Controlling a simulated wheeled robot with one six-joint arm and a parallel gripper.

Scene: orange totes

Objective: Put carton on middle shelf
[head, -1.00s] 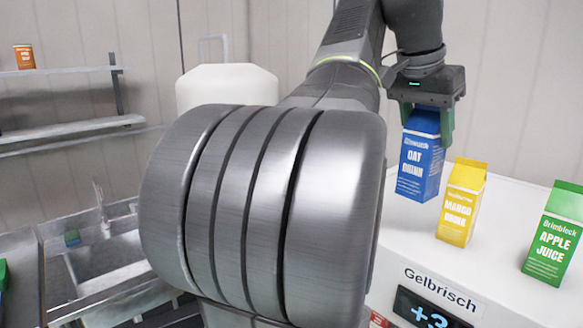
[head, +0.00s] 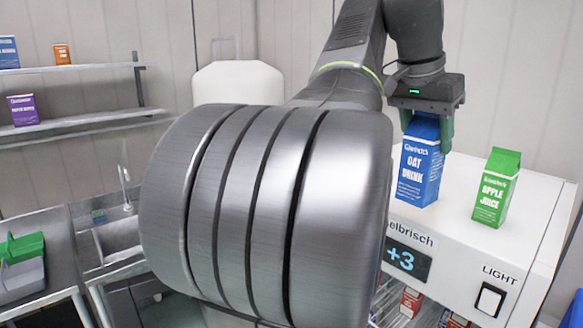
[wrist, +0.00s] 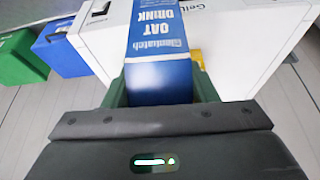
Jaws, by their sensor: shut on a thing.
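The blue oat drink carton (head: 420,172) is upright in my gripper (head: 427,128), which is shut on its top from above. In the head view it shows in front of the white cooler's top; I cannot tell whether its base touches. In the wrist view the carton (wrist: 158,55) sits between the green fingers (wrist: 160,88). The middle shelf (head: 85,122) is on the left wall rack, with a purple carton (head: 23,110) at its left and bare board to the right.
A green apple juice carton (head: 495,188) stands on the white cooler (head: 540,215). The upper shelf (head: 100,67) holds a blue and an orange carton (head: 62,54). A sink (head: 118,235) lies below the rack. Green (wrist: 20,58) and blue (wrist: 62,50) bins show in the wrist view.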

